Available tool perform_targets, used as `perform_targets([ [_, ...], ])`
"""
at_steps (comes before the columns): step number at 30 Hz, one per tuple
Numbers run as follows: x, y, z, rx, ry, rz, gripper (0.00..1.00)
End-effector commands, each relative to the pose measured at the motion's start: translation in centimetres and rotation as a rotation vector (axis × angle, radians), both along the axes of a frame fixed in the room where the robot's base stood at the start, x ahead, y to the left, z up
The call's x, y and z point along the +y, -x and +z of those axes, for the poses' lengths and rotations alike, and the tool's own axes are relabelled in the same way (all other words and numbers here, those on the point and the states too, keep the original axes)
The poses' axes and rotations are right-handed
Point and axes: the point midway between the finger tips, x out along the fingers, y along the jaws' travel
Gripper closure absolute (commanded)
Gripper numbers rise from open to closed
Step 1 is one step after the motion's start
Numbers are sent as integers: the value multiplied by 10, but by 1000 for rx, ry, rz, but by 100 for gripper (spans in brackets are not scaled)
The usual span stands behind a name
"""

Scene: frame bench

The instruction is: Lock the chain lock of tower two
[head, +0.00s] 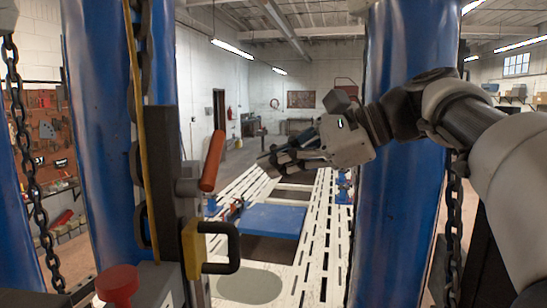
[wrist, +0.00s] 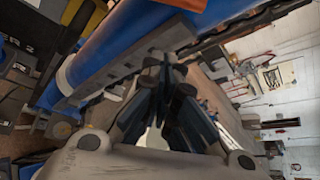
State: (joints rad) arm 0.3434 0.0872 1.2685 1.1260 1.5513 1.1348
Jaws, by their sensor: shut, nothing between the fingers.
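My gripper (head: 268,160) is in the middle of the head view, with its fingers pointing left. It is in the air, apart from the fittings on the left tower, and empty. In the wrist view the fingertips (wrist: 165,62) are together. A blue tower (head: 105,150) stands at the left with a dark upright post (head: 165,160) on its near side. The post carries a red-handled lever (head: 212,161), tilted from upright, and below it a yellow block with a black handle (head: 232,247).
Chains hang at the far left (head: 30,170) and beside the right blue tower (head: 395,150). A red knob (head: 117,283) stands at the lower left. A white slotted frame bench (head: 318,235) with a blue plate (head: 266,221) stretches behind my gripper.

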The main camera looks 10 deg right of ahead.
Motion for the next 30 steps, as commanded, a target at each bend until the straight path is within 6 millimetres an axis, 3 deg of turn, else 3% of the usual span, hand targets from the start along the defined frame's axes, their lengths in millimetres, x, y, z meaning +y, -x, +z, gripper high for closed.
perform_targets([
  [9,57,-27,-29,2,1,5,100],
  [12,59,-16,-9,-5,2,1,100],
  [16,62,-9,1,-2,0,1,100],
  [30,64,-5,5,-1,0,0,100],
])
